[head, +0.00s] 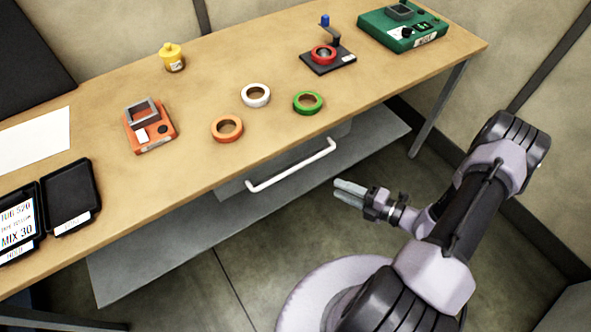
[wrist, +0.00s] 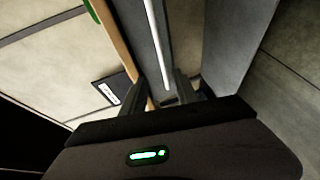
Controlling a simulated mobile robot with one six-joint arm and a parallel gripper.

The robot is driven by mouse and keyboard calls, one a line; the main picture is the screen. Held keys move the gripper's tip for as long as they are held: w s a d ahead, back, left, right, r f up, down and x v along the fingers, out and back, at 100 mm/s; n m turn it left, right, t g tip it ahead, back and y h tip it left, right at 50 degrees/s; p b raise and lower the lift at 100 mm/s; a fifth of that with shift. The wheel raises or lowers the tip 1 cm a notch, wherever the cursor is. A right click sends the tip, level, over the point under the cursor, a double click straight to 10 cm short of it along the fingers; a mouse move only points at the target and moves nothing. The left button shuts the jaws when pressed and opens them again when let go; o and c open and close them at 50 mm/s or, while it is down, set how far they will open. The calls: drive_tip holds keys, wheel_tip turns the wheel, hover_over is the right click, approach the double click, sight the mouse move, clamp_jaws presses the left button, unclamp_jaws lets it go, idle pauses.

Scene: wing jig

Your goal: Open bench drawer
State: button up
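The bench drawer (head: 232,188) is a grey box under the front edge of the wooden bench top, and it looks shut. Its long white bar handle (head: 292,165) faces out. The handle also shows in the wrist view (wrist: 157,40), running from the top towards the gap between the fingers. My gripper (head: 350,191) is in front of the drawer, to the right of the handle's right end and apart from it. In the wrist view the fingers (wrist: 164,95) stand apart with nothing held between them.
The bench top (head: 190,110) carries white (head: 256,95), green (head: 308,103) and orange (head: 227,129) rings, an orange device (head: 150,126), a yellow-topped jar (head: 172,57), a black stand (head: 328,58) and a green box (head: 402,27). A grey shelf (head: 150,262) lies below the drawer. Floor in front is clear.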

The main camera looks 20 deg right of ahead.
sight(296, 170)
drive_tip(key=b+x, duration=0.4)
drive_tip(key=x, duration=1.3)
drive_tip(key=shift+w+a+f+b, duration=0.15)
drive_tip(key=shift+w+f+b, duration=0.05)
drive_tip(key=shift+b, duration=0.1)
clamp_jaws()
idle(0.4)
